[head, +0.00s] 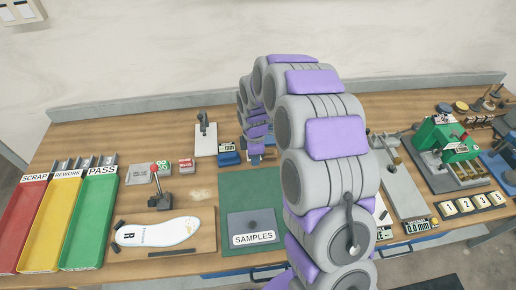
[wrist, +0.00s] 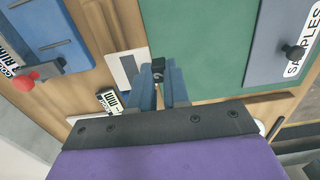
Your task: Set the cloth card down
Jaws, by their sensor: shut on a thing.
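My gripper (wrist: 159,82) has its two blue fingers close together on a small dark block (wrist: 158,66), which appears to be the grip of the cloth card. A flat white-bordered piece with a grey middle (wrist: 126,66) shows beside and under the fingers; it looks like the card, partly hidden by them. I cannot tell whether it touches the table. In the head view my gripper (head: 262,157) is low over the wooden table at the back edge of the green mat, and the arm hides part of this area.
The green mat (head: 232,190) bears a grey SAMPLES plate (head: 252,224) with a knob. Left are a white insole (head: 157,232) and red, yellow and green PASS trays (head: 93,222). A blue device (head: 228,156) stands close left of my gripper. A green press (head: 447,140) stands right.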

